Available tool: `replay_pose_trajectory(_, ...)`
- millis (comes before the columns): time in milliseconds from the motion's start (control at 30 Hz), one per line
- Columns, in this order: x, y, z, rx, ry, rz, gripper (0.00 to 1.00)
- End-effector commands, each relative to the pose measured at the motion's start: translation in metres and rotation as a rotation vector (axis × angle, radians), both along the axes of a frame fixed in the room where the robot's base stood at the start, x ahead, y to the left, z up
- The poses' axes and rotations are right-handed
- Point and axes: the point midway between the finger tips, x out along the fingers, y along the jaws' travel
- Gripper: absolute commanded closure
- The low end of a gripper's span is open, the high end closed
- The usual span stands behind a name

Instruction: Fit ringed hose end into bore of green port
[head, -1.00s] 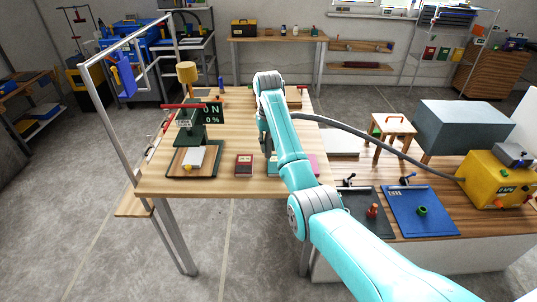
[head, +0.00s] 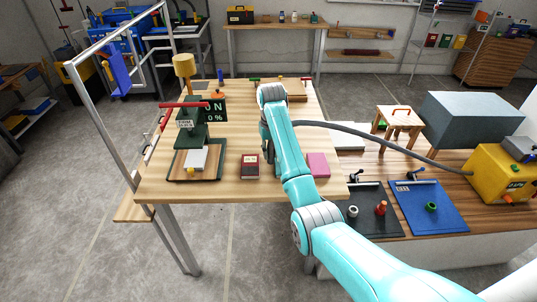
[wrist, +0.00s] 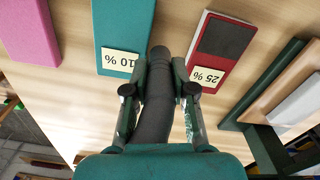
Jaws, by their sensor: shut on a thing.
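In the wrist view my gripper (wrist: 157,92) is shut on the dark grey hose (wrist: 153,122), its fingers on either side. The hose end (wrist: 160,53) sticks out past the fingertips, above the wooden table, between a teal block and a red block. I cannot make out a ring on it. In the head view my arm hides the gripper and the hose end. The hose (head: 375,138) runs right to a yellow box (head: 500,172). The green port (head: 431,207) stands on a blue mat (head: 415,222) on the right-hand bench, well away from the gripper.
A black mat (head: 372,226) beside the blue one bears a whitish port (head: 353,212) and a red port (head: 381,208). A teal block (wrist: 127,35), red block (wrist: 222,45) and pink block (head: 318,165) lie on the table. A green press (head: 195,140) stands at left.

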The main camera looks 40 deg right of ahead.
Motion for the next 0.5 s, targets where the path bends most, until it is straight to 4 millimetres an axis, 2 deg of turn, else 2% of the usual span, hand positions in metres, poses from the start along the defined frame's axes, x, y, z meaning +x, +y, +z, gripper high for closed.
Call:
replay_pose_trajectory(133, -0.007, -0.001, -0.022, 0.001, 0.002, -0.002, 1.0)
replay_pose_trajectory(500, -0.008, -0.001, -0.026, 0.0, 0.001, -0.001, 1.0)
